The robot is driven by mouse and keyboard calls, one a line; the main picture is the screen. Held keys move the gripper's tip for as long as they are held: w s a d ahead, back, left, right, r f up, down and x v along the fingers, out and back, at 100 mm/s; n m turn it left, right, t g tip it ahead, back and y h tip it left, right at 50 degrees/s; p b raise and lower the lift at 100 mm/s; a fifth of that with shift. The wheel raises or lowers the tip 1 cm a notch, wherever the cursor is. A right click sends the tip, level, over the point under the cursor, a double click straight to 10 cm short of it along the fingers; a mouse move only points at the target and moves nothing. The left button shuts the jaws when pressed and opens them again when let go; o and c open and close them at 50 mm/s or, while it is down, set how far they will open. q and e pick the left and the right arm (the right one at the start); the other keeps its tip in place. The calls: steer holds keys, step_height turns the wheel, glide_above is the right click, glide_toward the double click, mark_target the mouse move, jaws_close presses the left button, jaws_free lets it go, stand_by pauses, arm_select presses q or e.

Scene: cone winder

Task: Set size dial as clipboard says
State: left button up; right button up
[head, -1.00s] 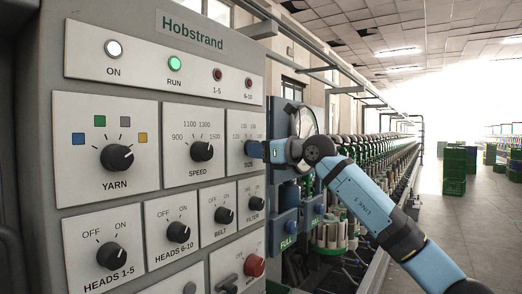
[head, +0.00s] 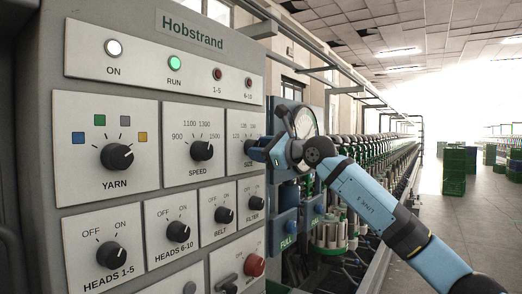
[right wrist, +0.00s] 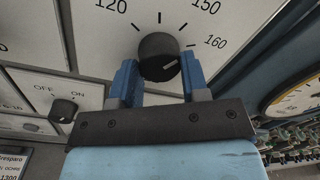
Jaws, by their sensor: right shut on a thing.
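The size dial (right wrist: 158,55) is a dark round knob in the right wrist view, with a scale showing 120, 150 and 160 around it. Its white mark points right and slightly up, roughly toward the 160 end. My right gripper (right wrist: 159,78) is shut on the dial, one blue finger on each side. In the head view my right gripper (head: 260,151) covers most of the dial on the size panel (head: 235,125). No clipboard is clearly seen; a cropped printed sheet (right wrist: 12,162) with "1300" shows at lower left in the right wrist view. My left gripper is out of view.
The yarn dial (head: 117,157), speed dial (head: 201,151) and filter switch (head: 256,203) sit close by on the panel. A red knob (head: 254,265) is below. A round gauge (head: 303,122) stands beside my right wrist.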

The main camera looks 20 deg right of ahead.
steer(key=shift+n+y, duration=0.4)
steer(key=shift+n, duration=4.9)
steer(key=o, duration=0.9)
steer(key=shift+d, duration=0.1)
steer(key=v, duration=1.3)
steer(key=shift+s+d+r+b, duration=0.1)
steer(key=shift+s+d+b, duration=0.15)
steer(key=shift+b, duration=0.15)
